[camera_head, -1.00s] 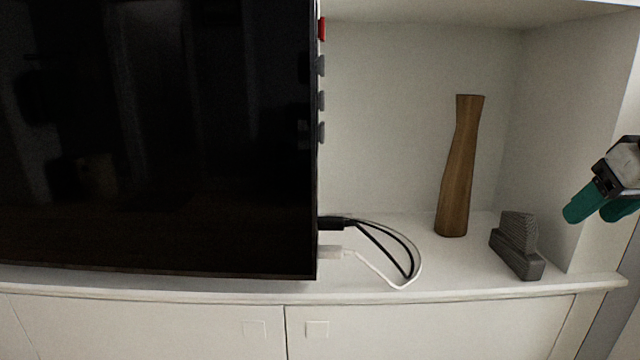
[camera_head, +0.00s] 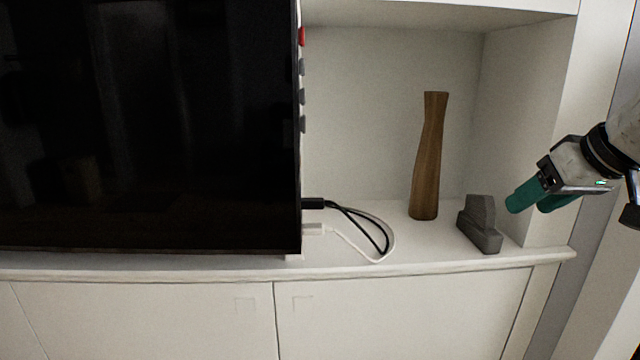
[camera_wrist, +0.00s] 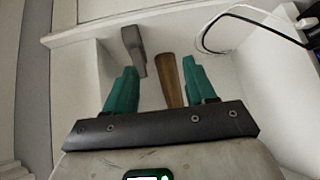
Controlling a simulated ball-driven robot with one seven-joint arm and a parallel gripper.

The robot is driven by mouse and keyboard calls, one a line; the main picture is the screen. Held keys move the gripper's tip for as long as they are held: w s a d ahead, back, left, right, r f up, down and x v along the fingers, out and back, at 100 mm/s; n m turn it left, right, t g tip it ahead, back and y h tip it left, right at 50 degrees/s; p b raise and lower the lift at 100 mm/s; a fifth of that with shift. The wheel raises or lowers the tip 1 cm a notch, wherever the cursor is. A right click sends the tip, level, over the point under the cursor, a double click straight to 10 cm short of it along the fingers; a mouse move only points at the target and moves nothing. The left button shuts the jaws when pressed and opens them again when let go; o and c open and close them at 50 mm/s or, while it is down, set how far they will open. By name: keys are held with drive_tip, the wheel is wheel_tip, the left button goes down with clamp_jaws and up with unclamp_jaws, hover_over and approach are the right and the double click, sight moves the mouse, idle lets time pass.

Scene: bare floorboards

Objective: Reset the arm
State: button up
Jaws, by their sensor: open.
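My gripper (camera_head: 533,203) has teal fingers and is at the right of the head view, in front of the alcove's right side wall. Its fingers point left and down and touch nothing that I can see. In the wrist view my gripper (camera_wrist: 162,90) shows its two fingers spread apart, with nothing held between them. Beyond the fingers in that view are a wooden vase (camera_wrist: 170,78) and a grey stepped object (camera_wrist: 134,48).
A large black screen (camera_head: 150,130) fills the left. On the white cabinet ledge (camera_head: 340,262) stand the wooden vase (camera_head: 429,160) and the grey stepped object (camera_head: 480,225). Black and white cables (camera_head: 375,232) loop beside the screen. The alcove's side wall (camera_head: 520,120) is near my gripper.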

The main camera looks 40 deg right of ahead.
drive_tip(key=w+a+f+n+t+y, duration=0.1)
drive_tip(key=w+a+f+t+y, duration=0.2)
drive_tip(key=w+a+f, duration=0.65)
drive_tip(key=w+a+f+g+y, duration=0.1)
drive_tip(key=a+f, duration=0.4)
drive_tip(key=f, duration=0.3)
drive_tip(key=w+a+f+g+y, duration=0.1)
drive_tip(key=w+a+f, duration=0.1)
drive_tip(key=a+f, duration=0.5)
drive_tip(key=s+a+f+n+g, duration=0.1)
drive_tip(key=s+a+f+g, duration=0.15)
drive_tip(key=s+f, duration=0.45)
drive_tip(key=s+a+f+n+g, duration=0.1)
drive_tip(key=s+a+f+g, duration=0.2)
drive_tip(key=f, duration=0.7)
drive_tip(key=s+f+n+g+h, duration=0.1)
drive_tip(key=s+f, duration=0.2)
drive_tip(key=s, duration=0.4)
drive_tip(key=s+f+n+g+h, duration=0.1)
drive_tip(key=s+f+h, duration=0.1)
drive_tip(key=s+f, duration=0.35)
wheel_tip(320, 180, up, 18)
drive_tip(key=s+p, duration=0.1)
drive_tip(key=p, duration=1.5)
drive_tip(key=shift+d, duration=0.25)
drive_tip(key=shift+s+r, duration=0.1)
